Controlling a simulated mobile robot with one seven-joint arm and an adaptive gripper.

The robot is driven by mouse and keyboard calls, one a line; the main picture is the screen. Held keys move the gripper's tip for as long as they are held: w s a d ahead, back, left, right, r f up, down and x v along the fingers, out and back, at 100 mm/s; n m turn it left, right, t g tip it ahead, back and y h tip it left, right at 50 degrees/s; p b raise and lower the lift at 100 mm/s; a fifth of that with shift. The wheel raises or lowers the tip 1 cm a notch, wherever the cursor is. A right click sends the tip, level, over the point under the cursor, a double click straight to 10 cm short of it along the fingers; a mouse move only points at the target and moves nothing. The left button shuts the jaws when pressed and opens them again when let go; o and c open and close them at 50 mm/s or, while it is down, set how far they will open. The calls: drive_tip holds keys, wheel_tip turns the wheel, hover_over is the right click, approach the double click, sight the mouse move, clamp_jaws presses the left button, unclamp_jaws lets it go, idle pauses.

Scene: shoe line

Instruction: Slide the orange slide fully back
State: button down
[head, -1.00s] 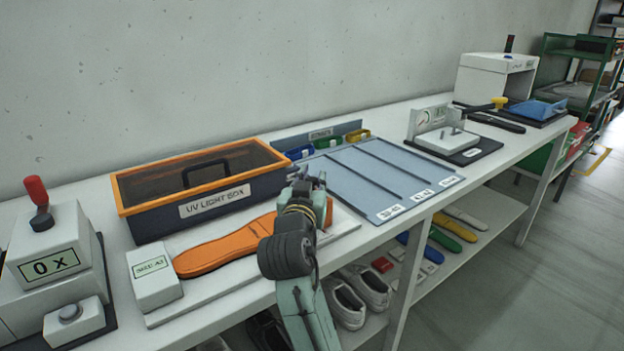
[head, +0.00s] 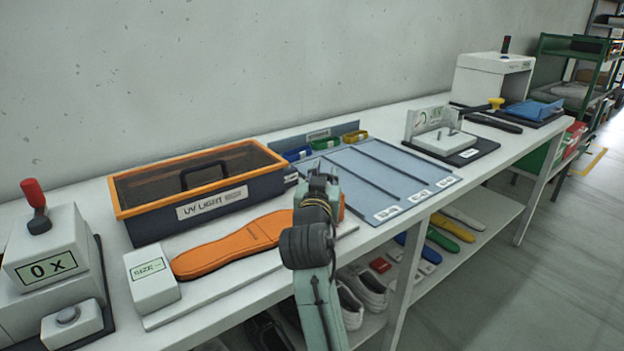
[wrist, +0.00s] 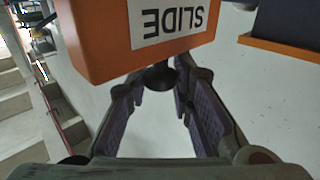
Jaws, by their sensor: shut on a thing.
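The orange slide (wrist: 95,40) fills the top of the wrist view as an orange block with a white label reading SLIDE, upside down. A dark round knob (wrist: 160,76) sticks out from its near face. My gripper (wrist: 160,92) has its fingers on both sides of this knob and is shut on it. In the head view my gripper (head: 320,185) is at the right end of the white measuring board (head: 215,293). A small orange part of the slide (head: 341,206) shows just right of it; the rest is hidden. An orange sole (head: 232,246) lies on the board to the left.
A white size box (head: 152,283) stands at the board's left end. The UV light box (head: 205,205) stands close behind the board. A blue-grey sorting tray (head: 375,180) lies to the right. The bench's front edge runs close by, with shoes (head: 365,285) on the shelf below.

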drive_tip(key=shift+w+d+r, duration=0.1)
drive_tip(key=shift+w+d, duration=0.1)
drive_tip(key=shift+d, duration=0.2)
drive_tip(key=c, duration=1.4)
unclamp_jaws()
drive_tip(key=shift+w+d, duration=0.1)
drive_tip(key=shift+c, duration=0.2)
drive_tip(key=shift+s+a, duration=0.2)
drive_tip(key=shift+s, duration=0.3)
drive_tip(key=s, duration=0.3)
drive_tip(key=s+a, duration=0.1)
drive_tip(key=s, duration=0.7)
drive_tip(key=shift+a, duration=0.3)
